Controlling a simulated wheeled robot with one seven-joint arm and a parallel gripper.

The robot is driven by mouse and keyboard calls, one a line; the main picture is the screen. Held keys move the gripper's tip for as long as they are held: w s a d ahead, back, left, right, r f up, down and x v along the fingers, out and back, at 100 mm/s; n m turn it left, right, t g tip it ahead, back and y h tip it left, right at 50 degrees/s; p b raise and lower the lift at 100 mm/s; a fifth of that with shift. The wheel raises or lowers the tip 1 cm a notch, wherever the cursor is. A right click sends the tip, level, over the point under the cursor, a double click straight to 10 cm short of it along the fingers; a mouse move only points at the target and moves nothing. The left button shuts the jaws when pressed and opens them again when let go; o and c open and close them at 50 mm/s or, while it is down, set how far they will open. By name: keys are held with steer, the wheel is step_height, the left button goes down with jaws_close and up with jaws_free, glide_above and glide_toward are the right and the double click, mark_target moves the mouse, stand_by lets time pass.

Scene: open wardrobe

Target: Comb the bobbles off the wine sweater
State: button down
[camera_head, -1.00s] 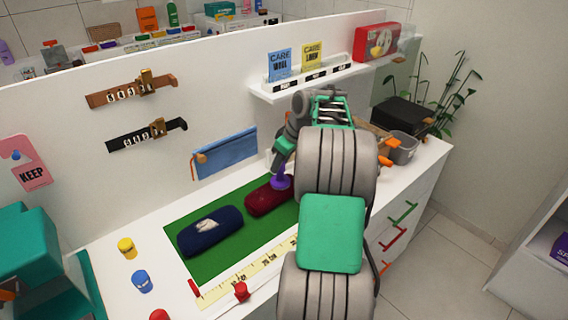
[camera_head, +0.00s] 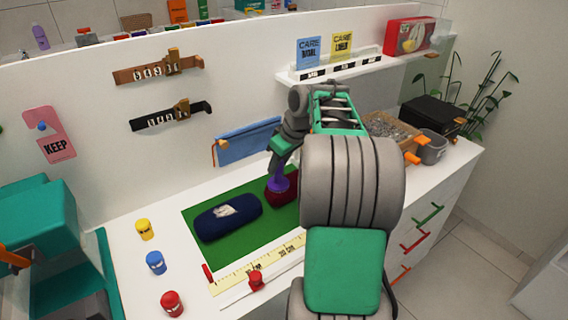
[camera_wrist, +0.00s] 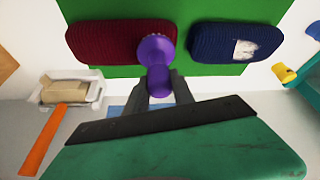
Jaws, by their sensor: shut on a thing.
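The wine sweater (camera_wrist: 112,42) lies folded on a green mat (camera_wrist: 185,70); in the head view (camera_head: 274,194) my arm hides much of it. My gripper (camera_wrist: 160,86) is shut on a purple tool (camera_wrist: 156,52) with a round head, seen also in the head view (camera_head: 279,184). The tool's head is over the sweater's end nearest the navy sweater. I cannot tell whether it touches the cloth. Single bobbles are too small to make out.
The navy sweater (camera_head: 226,221), with a whitish patch on top, lies beside the wine one. A yellow ruler (camera_head: 250,275) runs along the mat's front. Yellow, blue and red pots (camera_head: 172,303) stand at left. A tray (camera_wrist: 72,90) and orange-handled tool (camera_wrist: 48,138) show in the wrist view.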

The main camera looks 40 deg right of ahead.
steer(key=shift+a+f, duration=0.15)
steer(key=shift+a, duration=0.35)
step_height(320, 180, up, 3)
steer(key=shift+p, duration=0.8)
steer(key=shift+r+p, duration=2.35)
steer(key=shift+r, duration=0.4)
